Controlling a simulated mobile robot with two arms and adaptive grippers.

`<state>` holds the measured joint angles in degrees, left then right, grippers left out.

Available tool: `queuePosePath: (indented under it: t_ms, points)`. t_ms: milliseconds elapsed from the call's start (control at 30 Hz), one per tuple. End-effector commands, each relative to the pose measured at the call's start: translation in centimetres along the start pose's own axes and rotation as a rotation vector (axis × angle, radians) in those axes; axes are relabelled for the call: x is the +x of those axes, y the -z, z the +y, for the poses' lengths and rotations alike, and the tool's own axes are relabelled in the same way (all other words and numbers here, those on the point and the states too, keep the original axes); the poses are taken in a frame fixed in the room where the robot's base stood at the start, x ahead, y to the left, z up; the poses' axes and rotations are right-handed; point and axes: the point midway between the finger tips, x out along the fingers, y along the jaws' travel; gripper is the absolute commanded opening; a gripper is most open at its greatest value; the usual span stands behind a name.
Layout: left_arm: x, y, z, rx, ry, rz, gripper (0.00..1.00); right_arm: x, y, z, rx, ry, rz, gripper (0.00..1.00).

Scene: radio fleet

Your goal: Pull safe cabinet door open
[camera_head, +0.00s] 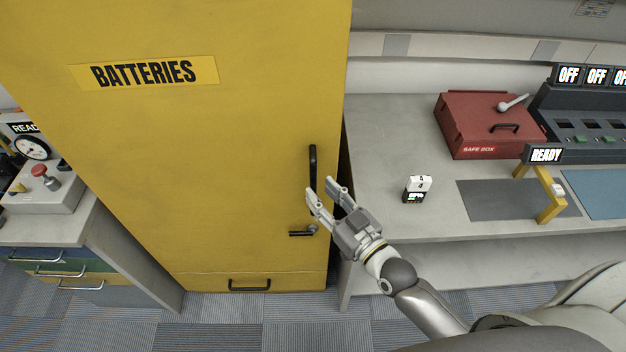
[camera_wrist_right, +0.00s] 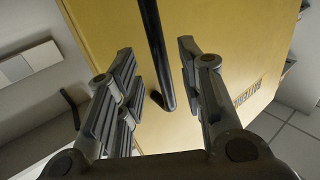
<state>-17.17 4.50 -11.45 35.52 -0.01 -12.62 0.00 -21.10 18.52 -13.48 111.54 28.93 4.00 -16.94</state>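The yellow cabinet (camera_head: 200,150) marked BATTERIES stands upright, and its door looks closed. A vertical black handle (camera_head: 313,170) is near the door's right edge, with a small lever latch (camera_head: 303,232) below it. My right gripper (camera_head: 322,189) is open at the lower part of the handle. In the right wrist view the black handle (camera_wrist_right: 157,55) runs between the two spread fingers (camera_wrist_right: 158,85), with gaps on both sides. The fingers are not closed on it. My left gripper is not in view.
A grey counter (camera_head: 390,130) on the right holds a red safe box (camera_head: 470,135), a small battery device (camera_head: 417,190), a yellow stand with a READY sign (camera_head: 543,154) and OFF panels. A drawer unit (camera_head: 60,265) stands left. Carpeted floor (camera_head: 230,315) lies in front.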

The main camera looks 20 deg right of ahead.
Motion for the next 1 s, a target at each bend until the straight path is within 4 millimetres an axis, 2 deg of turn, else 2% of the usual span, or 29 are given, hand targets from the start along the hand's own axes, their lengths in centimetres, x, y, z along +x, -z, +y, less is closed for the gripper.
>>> queuePosePath:
  t_ms: [100, 300, 700, 767, 1000]
  points:
    - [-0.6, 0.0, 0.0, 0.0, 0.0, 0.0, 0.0, 1.8, 0.2, 0.0, 0.001, 0.001, 0.0, 0.35]
    - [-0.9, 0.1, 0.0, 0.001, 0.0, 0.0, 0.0, 3.6, 0.1, 0.0, 0.001, 0.001, -0.001, 0.35]
    - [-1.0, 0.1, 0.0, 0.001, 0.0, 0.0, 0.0, 4.2, -0.1, 0.0, 0.0, 0.001, -0.002, 0.35]
    - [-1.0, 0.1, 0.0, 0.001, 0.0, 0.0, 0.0, 4.2, -0.1, 0.0, 0.001, 0.001, -0.002, 0.3]
    - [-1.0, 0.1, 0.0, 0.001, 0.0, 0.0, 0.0, 4.2, -0.1, 0.0, 0.001, 0.001, -0.002, 0.0]
